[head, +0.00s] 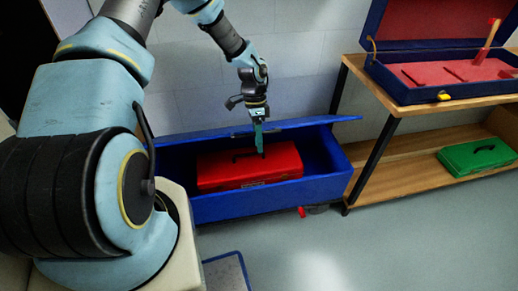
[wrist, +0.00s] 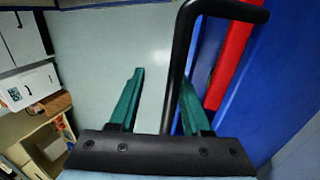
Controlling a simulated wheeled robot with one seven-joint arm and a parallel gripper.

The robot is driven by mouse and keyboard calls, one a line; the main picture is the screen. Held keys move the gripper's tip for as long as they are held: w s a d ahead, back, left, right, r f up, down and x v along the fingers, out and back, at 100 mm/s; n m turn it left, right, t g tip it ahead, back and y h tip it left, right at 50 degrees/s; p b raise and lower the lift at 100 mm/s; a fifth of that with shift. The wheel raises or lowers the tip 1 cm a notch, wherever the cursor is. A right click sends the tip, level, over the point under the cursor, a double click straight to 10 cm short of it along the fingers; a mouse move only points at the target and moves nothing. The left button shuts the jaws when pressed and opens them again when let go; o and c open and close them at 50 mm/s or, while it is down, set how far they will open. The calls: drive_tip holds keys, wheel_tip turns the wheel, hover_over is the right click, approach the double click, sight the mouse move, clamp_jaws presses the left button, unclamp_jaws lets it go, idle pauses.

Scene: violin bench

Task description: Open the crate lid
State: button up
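The blue crate (head: 280,200) stands on the floor against the wall, and I can see into it. Its blue lid (head: 325,121) shows as a thin raised panel along the back, seen nearly edge-on. A red toolbox (head: 250,165) with a black handle lies in the crate; a red strip of it seems to show in the wrist view (wrist: 230,50). My gripper (head: 261,148) points down in front of the lid. Its teal fingers (wrist: 162,90) are apart. A bent black bar (wrist: 183,60) runs between them, close to the right finger; I cannot tell whether they touch.
To the right, a wooden bench (head: 400,110) carries an open blue case (head: 405,90) with red lining. A green box (head: 478,157) lies on its lower shelf. A blue-edged panel (head: 228,272) lies in front of the crate. The floor at front right is clear.

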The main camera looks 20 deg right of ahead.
drive_tip(key=shift+s+f+t, duration=0.3)
drive_tip(key=shift+s+f, duration=0.25)
drive_tip(key=shift+f, duration=0.2)
drive_tip(key=w+p+v, duration=0.1)
drive_tip(key=p+v, duration=0.5)
drive_tip(key=v, duration=0.6)
drive_tip(key=shift+w, duration=0.3)
idle(0.4)
drive_tip(key=shift+c, duration=0.2)
